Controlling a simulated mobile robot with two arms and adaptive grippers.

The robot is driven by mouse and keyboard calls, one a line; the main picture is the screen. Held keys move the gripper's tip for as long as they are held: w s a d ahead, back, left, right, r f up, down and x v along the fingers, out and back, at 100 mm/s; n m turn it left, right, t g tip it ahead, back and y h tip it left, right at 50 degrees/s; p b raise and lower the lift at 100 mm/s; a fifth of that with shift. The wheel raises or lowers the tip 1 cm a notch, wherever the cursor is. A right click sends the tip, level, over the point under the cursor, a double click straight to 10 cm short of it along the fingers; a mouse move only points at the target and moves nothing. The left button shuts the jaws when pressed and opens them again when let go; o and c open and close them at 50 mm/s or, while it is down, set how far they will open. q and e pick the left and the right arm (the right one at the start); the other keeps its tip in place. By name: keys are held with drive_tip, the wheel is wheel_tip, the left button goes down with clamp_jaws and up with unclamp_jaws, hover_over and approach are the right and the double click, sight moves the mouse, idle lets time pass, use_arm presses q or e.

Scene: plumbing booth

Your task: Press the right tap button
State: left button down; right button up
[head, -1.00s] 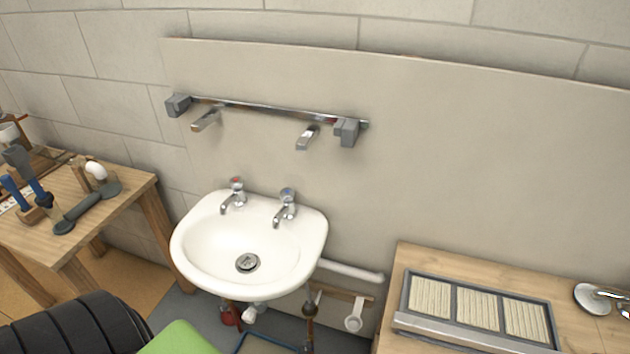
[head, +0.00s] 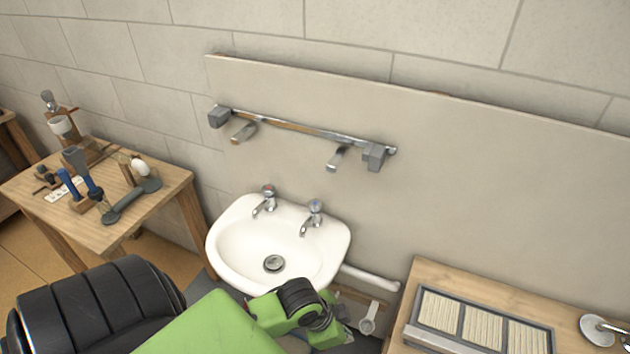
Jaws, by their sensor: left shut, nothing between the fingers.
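The right tap (head: 311,220) is chrome with a blue-marked top button (head: 315,206). It stands on the back right rim of the white basin (head: 222,245). The left tap (head: 264,203), with a red-marked top, stands to its left. My left arm comes in from the lower left, and its green and black end with the left gripper (head: 318,318) is in front of the basin's lower right edge. The gripper is small and partly hidden by the arm; it is shut and empty, below and apart from the right tap. My right gripper is not seen.
A chrome rail (head: 300,128) with two spouts is on the wall panel above the basin. A wooden table (head: 165,200) with tools stands at left. A wooden worktop (head: 440,272) with a slatted tray (head: 408,335) is at lower right. The space above the basin is free.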

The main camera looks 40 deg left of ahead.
use_arm(q)
drive_tip(key=w+a+r+m, duration=0.2)
drive_tip(key=w+a+m, duration=0.1)
drive_tip(key=w+a, duration=0.4)
wheel_tip(320, 180, up, 16)
drive_tip(key=t+y, duration=0.1)
drive_tip(key=t, duration=0.4)
hover_over(313, 204)
drive_tip(key=shift+d+f, duration=0.1)
drive_tip(key=shift+f, duration=0.05)
drive_tip(key=shift+f, duration=0.15)
wheel_tip(313, 204, down, 9)
drive_tip(key=b, duration=0.6)
drive_tip(key=shift+r, duration=0.2)
